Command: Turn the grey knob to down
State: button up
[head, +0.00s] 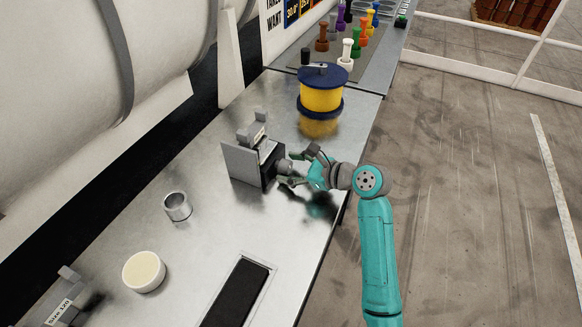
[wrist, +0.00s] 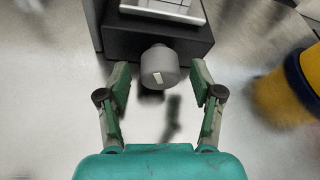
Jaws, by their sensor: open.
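The grey knob (wrist: 159,62) sticks out from the front of a dark box (wrist: 120,38) in the wrist view. A small pale mark shows low on the knob's face, slightly left of its middle. My gripper (wrist: 159,76) is open, with one finger on each side of the knob and a gap on both sides. In the head view, my gripper (head: 291,169) is at the right face of the dark box (head: 269,170), and the knob (head: 283,166) is small and partly hidden by the fingers.
A yellow and blue drum (head: 320,97) stands behind my gripper. Several coloured pegs (head: 347,48) stand farther back. A metal cup (head: 177,206), a cream-topped round tub (head: 144,271) and a black recessed strip (head: 237,293) are nearer on the metal table (head: 207,255). Open floor lies right.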

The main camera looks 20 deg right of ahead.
jog(key=v, duration=1.2)
jog(key=w+m, duration=0.1)
jog(key=w+m+g+y, duration=0.1)
jog(key=shift+w+a+f, duration=0.2)
jog(key=shift+w+f, duration=0.05)
jog(key=shift+w, duration=0.05)
jog(key=x, duration=1)
jog(key=shift+w+a+f, duration=0.15)
jog(key=shift+a+f, duration=0.05)
jog(key=shift+a, duration=0.1)
jog(key=shift+c, duration=0.3)
jog(key=c, duration=1.1)
jog(key=shift+n, duration=0.4)
